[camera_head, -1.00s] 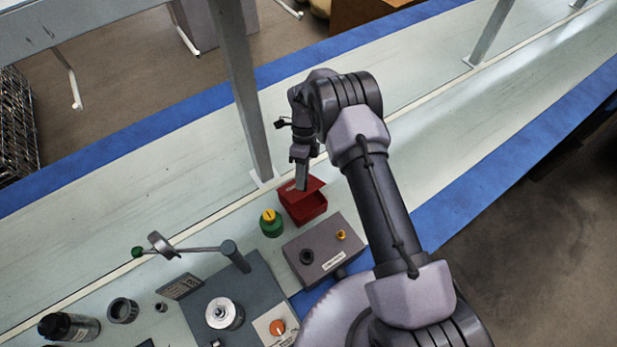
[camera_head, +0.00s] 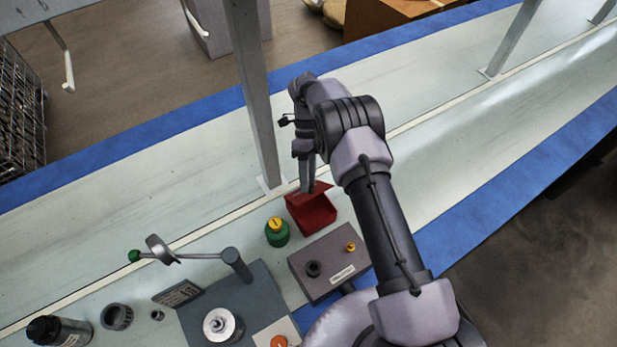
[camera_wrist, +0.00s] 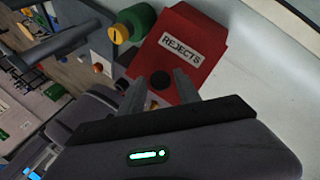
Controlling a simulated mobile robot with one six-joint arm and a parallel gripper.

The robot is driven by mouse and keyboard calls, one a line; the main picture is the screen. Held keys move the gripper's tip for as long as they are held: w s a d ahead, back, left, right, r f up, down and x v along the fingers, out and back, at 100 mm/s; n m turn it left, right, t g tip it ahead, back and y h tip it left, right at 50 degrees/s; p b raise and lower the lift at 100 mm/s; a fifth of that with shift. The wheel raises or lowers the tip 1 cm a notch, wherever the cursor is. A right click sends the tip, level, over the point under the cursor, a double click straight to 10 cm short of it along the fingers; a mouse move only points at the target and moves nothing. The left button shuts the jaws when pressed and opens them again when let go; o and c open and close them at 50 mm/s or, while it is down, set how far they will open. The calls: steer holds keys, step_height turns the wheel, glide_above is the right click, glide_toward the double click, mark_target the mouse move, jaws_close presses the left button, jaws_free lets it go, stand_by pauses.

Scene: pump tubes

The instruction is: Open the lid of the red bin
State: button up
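The red bin (camera_head: 314,214) stands on the pale bench, left of my arm in the head view. In the wrist view the lid (camera_wrist: 192,44) carries a white "REJECTS" label. My gripper (camera_head: 307,188) is at the lid; its fingers point down there. In the wrist view my gripper (camera_wrist: 160,78) has its two fingers apart, with a dark round spot on the red surface between them. I cannot tell whether a finger touches the lid.
A green jar with a yellow top (camera_head: 277,232) stands close left of the bin. A grey control box (camera_head: 328,263) is just in front. A grey post (camera_head: 258,100) rises behind. The bench to the right is clear.

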steer(key=shift+o, duration=0.4)
steer(key=v, duration=0.7)
steer(key=shift+r, duration=0.25)
